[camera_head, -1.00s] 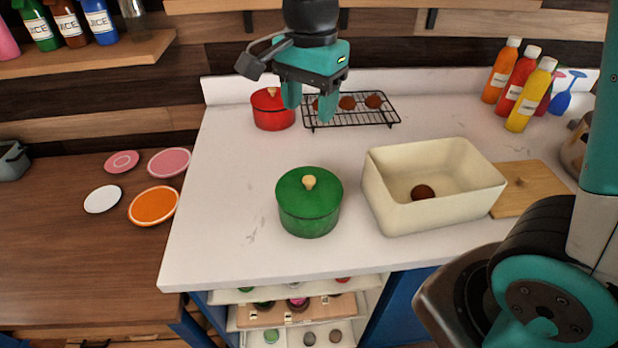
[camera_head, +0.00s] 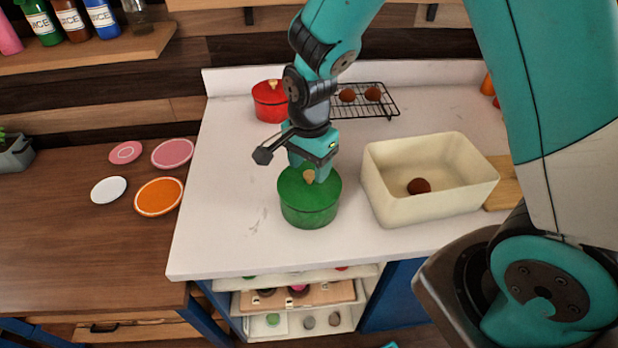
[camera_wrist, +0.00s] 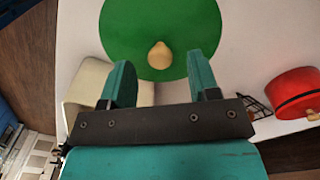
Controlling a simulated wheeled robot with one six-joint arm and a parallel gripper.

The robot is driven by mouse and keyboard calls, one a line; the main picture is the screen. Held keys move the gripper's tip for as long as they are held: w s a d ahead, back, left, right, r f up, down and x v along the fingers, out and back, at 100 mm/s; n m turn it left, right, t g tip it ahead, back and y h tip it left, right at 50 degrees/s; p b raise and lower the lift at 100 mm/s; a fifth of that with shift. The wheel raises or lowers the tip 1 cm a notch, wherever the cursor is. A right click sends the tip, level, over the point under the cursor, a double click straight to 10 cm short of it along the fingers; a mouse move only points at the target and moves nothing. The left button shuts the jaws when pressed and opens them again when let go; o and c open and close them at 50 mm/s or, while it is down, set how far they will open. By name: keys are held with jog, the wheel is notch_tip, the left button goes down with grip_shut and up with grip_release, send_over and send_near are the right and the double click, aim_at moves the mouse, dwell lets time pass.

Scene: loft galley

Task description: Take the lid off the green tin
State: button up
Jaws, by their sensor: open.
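The green tin (camera_head: 309,212) stands upright on the white counter, with its green lid (camera_head: 291,188) on top. The lid has a pale round knob (camera_head: 309,176) in its middle. My gripper (camera_head: 308,170) is above the lid, close to the knob, and partly hides the lid's far side. In the wrist view, the lid (camera_wrist: 125,35) fills the top middle. The knob (camera_wrist: 160,55) shows ahead of and between the two teal fingers of my gripper (camera_wrist: 162,80). The fingers are apart and nothing is held between them.
A cream bin (camera_head: 428,200) with a brown ball (camera_head: 419,186) inside stands right of the tin. A red pot (camera_head: 268,105) and a wire rack (camera_head: 365,112) are at the back. The counter left of the tin is clear (camera_head: 225,200).

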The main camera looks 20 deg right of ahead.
jog(key=shift+f, duration=1.35)
jog(key=c, duration=1)
jog(key=shift+r, duration=0.1)
